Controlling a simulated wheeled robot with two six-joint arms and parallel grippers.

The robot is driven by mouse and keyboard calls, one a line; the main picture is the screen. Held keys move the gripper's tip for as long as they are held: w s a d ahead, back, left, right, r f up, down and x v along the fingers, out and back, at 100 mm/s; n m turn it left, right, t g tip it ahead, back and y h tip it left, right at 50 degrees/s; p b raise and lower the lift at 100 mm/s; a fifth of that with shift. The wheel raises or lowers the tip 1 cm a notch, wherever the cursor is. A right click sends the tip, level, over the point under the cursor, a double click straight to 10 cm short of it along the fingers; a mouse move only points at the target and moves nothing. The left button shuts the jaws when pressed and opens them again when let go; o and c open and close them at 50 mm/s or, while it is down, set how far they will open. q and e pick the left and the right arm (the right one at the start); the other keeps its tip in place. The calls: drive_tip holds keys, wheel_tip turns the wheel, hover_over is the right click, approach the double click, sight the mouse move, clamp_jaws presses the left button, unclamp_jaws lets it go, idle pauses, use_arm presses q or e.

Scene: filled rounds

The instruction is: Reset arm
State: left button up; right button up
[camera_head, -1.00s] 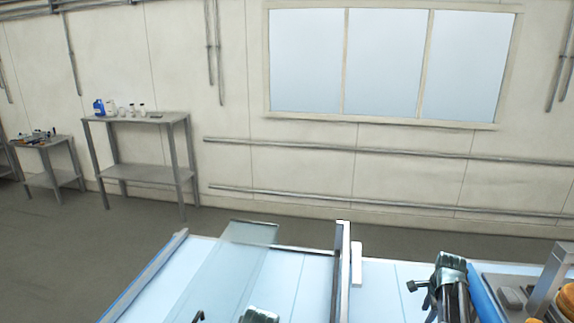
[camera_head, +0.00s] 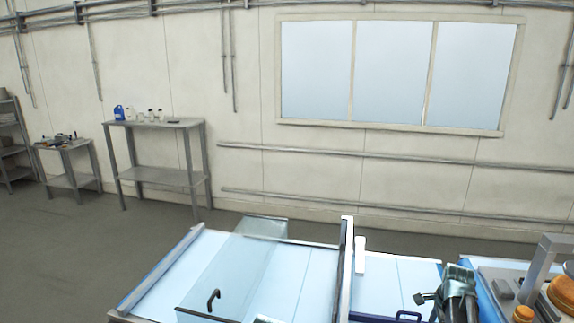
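Neither of my grippers shows clearly in the head view. A dark, greenish part with a cylinder and a side knob, which looks like a piece of my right arm (camera_head: 460,289), stands at the lower right. A small similar piece, likely of my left arm (camera_head: 266,319), just shows at the bottom edge. No fingertips can be made out on either, and I see nothing held.
A light-blue worktop (camera_head: 185,262) with a clear panel (camera_head: 236,262), dark handle (camera_head: 213,298) and upright post (camera_head: 346,262) lies ahead. Orange round items (camera_head: 562,292) sit at the right. Grey tables (camera_head: 158,176) stand by the far wall.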

drive_tip(key=s+a+f+n+b, duration=0.2)
drive_tip(key=a+f+n, duration=0.15)
drive_tip(key=a, duration=0.35)
drive_tip(key=s+a+f+n+g+b, duration=0.1)
drive_tip(key=a+f+n+b, duration=0.2)
drive_tip(key=a, duration=0.5)
drive_tip(key=s+a+f+n+b, duration=0.1)
drive_tip(key=s+a+n+b, duration=0.1)
drive_tip(key=a+n, duration=0.4)
use_arm(q)
wheel_tip(320, 180, down, 14)
drive_tip(key=b, duration=0.6)
drive_tip(key=shift+w+r, duration=0.25)
drive_tip(key=shift+w, duration=0.1)
use_arm(e)
drive_tip(key=s+a+f+n, duration=0.3)
drive_tip(key=s+a+n, duration=0.2)
drive_tip(key=a, duration=0.3)
drive_tip(key=s+a+f+n+g, duration=0.1)
drive_tip(key=s+a+f+n, duration=0.2)
drive_tip(key=s+a+n, duration=0.3)
drive_tip(key=s+a, duration=0.2)
drive_tip(key=shift+a+f+h, duration=0.15)
drive_tip(key=shift+a+h, duration=0.2)
drive_tip(key=shift+h, duration=0.05)
drive_tip(key=shift+w, duration=0.1)
